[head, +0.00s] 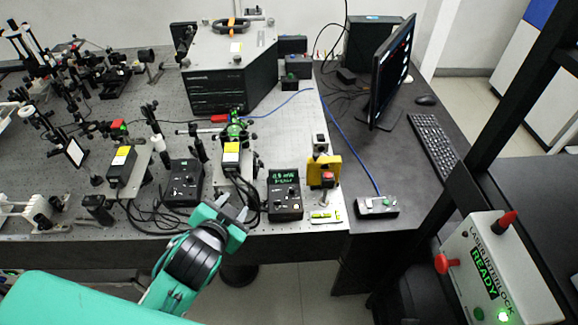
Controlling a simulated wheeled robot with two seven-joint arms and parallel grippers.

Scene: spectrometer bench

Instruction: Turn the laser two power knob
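Two black laser control boxes stand near the front edge of the optical table. The left box (183,184) has a dark face with small knobs. The right box (285,195) has a lit green display, and a knob (294,206) shows low on its face. I cannot read which box is laser two. My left gripper (236,207) reaches in over the table's front edge, between the two boxes and apart from both. Its grey fingers look spread, with nothing between them. My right gripper is out of view.
Black cables (152,216) loop beside the left box. A yellow mount (323,172) stands right of the lit box. A laser interlock box (490,270) reads READY at the lower right.

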